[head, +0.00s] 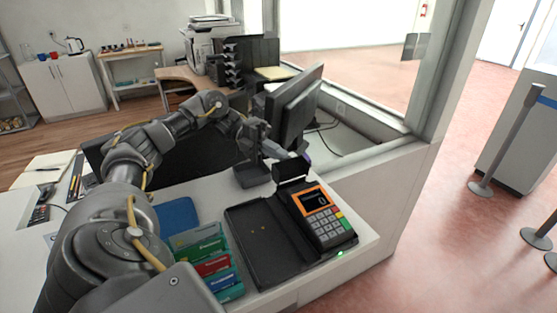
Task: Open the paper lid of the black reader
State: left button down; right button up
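The black reader (323,217) stands on the white counter, with an orange-framed display and a keypad facing me. A dark flap that looks like its paper lid (291,168) stands raised at the reader's far end. My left arm reaches in from the left, and my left gripper (281,152) is just beyond and left of the raised flap. The fingers are small and partly hidden among dark shapes, so their opening and any contact with the flap are unclear. My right gripper is out of view.
An open black folder-like case (262,236) lies left of the reader. Left of it are a rack of coloured cards (212,265) and a blue pad (177,215). Monitors (293,105) stand behind. The counter's right edge (372,240) is close to the reader.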

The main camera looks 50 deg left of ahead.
pick_arm(q)
jog(key=shift+f, duration=0.15)
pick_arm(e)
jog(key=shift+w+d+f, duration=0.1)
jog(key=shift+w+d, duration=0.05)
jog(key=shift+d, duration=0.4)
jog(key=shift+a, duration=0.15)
pick_arm(q)
jog(key=c, duration=1.6)
grip_release()
jog(key=shift+c, duration=0.2)
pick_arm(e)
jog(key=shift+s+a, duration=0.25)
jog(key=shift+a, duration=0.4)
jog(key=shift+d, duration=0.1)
